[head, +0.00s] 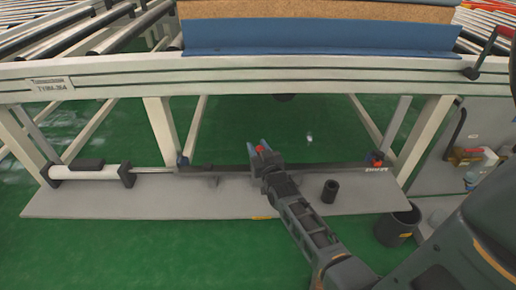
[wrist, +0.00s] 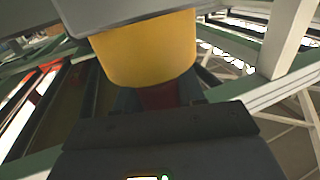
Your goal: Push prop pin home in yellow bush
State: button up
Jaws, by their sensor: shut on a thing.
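In the wrist view the yellow bush (wrist: 146,50) is a thick cylinder under a dark part, close in front of my gripper (wrist: 160,98). A red piece, which looks like the prop pin (wrist: 160,95), shows between the fingers, just below the bush. My gripper is shut on it. The pin's far end is hidden, so I cannot tell how deep it sits in the bush. In the head view my gripper (head: 259,151) is under the conveyor frame with a small red part at its tip. I cannot make out the yellow bush there.
A grey shelf (head: 120,200) lies below, with a white roller (head: 88,172) and a black cylinder (head: 330,190). A dark bucket (head: 397,227) stands at right. Green floor is open in front.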

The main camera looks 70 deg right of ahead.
jog(key=shift+f+b, duration=0.55)
jog(key=shift+f, duration=0.15)
jog(key=o, duration=1.2)
jog(key=shift+p+v, duration=1.15)
jog(key=shift+v, duration=2.75)
jog(key=s+a+r+n+t+y, duration=0.1)
jog(key=s+a+r+n+y, duration=0.15)
jog(key=a, duration=0.65)
jog(key=s+a+r+n+t+y, duration=0.1)
jog(key=s+a+r+n+y, duration=0.2)
jog(key=a, duration=0.6)
jog(key=s+a+r+n+t+y, duration=0.1)
jog(key=s+a+r+t+y, duration=0.15)
jog(key=s+a, duration=0.45)
jog(key=s+a+r+n+g+y, duration=0.25)
jog(key=s+a+r+y, duration=0.35)
jog(key=a+r, duration=0.5)
jog(key=shift+n+t, duration=0.4)
jog(key=shift+t, duration=0.1)
jog(key=r+p, duration=0.7)
jog(key=r, duration=0.1)
jog(key=r+p, duration=0.8)
jog(key=d+r+p, duration=0.1)
jog(key=r+p, duration=0.6)
jog(key=p, duration=0.1)
jog(key=shift+r, duration=0.4)
